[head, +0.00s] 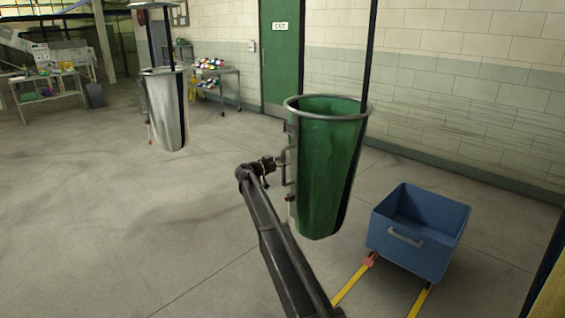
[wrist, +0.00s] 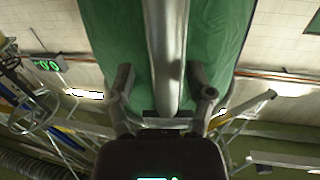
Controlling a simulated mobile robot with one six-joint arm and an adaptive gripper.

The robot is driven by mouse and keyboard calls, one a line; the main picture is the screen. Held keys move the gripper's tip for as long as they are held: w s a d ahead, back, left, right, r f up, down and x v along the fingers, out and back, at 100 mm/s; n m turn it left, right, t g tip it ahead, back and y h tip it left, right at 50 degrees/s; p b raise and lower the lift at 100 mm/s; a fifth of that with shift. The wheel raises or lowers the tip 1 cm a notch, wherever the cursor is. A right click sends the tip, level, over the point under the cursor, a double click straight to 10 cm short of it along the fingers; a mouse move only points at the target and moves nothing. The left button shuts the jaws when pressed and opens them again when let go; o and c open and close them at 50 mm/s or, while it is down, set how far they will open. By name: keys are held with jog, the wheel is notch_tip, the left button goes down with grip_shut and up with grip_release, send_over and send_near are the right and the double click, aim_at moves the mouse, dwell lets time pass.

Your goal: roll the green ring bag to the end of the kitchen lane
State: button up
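The green ring bag (head: 325,175) hangs upright from a grey metal ring (head: 328,107) on a dark strap, right of centre in the head view. It has a grey upright handle (head: 288,158) on its left side. My gripper (head: 279,161) is at this handle. In the wrist view my gripper (wrist: 162,85) is open, with one finger on each side of the grey handle bar (wrist: 167,50). A gap shows between the left finger and the bar; whether the right finger touches it is unclear. The green cloth (wrist: 110,30) fills the background behind the bar.
A white ring bag (head: 165,112) hangs farther back at left. A blue bin (head: 420,232) stands right of the green bag, by yellow floor rails (head: 352,285). A green door (head: 281,60) and carts (head: 215,85) are at the back. Left floor is open.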

jog(key=shift+s+r, duration=0.1)
dwell(0.3)
jog(key=shift+s+a, duration=0.15)
jog(key=v, duration=1.1)
jog(key=shift+s+a, duration=0.2)
jog(key=shift+a, duration=0.05)
jog(key=shift+c, duration=0.3)
